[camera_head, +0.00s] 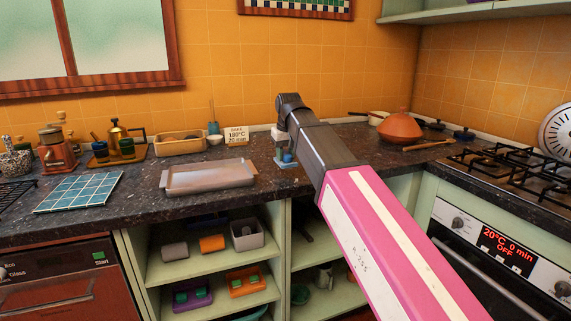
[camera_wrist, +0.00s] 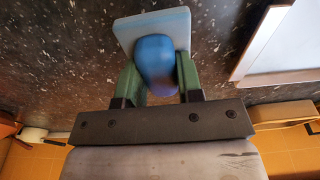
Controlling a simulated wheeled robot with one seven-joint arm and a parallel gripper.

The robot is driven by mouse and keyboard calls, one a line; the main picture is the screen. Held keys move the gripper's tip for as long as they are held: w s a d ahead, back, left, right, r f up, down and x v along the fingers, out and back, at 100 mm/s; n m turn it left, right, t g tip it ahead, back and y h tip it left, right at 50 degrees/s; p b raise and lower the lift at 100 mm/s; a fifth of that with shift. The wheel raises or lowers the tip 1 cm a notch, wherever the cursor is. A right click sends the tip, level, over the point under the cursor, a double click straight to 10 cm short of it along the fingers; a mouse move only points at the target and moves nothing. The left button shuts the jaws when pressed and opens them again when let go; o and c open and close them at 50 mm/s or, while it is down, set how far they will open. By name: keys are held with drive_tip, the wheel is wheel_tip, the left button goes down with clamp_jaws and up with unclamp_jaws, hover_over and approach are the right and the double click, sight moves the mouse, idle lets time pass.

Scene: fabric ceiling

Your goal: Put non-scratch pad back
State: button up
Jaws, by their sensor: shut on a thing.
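The non-scratch pad seems to be the piece with a rounded blue grip (camera_wrist: 155,52) on a flat, pale blue-grey square base (camera_wrist: 128,30). My gripper (camera_wrist: 158,74) is shut on the blue grip, with a green finger on each side of it. In the head view, my gripper (camera_head: 286,152) is at the back of the dark countertop, right of the metal baking tray (camera_head: 210,178). The pad's pale base (camera_head: 291,164) shows low over the counter there. I cannot tell whether it touches the counter.
A wooden tray (camera_head: 180,143) and a small "BAKE" sign (camera_head: 236,135) stand left of my gripper. An orange tagine (camera_head: 400,128) and the gas hob (camera_head: 515,165) are to the right. Open shelves (camera_head: 215,267) below hold several containers.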

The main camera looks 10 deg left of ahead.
sight(285, 163)
drive_tip(key=shift+f, duration=1.75)
drive_tip(key=o, duration=0.9)
drive_tip(key=shift+f, duration=0.1)
drive_tip(key=r, duration=0.4)
drive_tip(key=s+r, duration=0.1)
drive_tip(key=r, duration=0.3)
drive_tip(key=d+r, duration=0.1)
drive_tip(key=r, duration=0.3)
drive_tip(key=shift+s, duration=0.3)
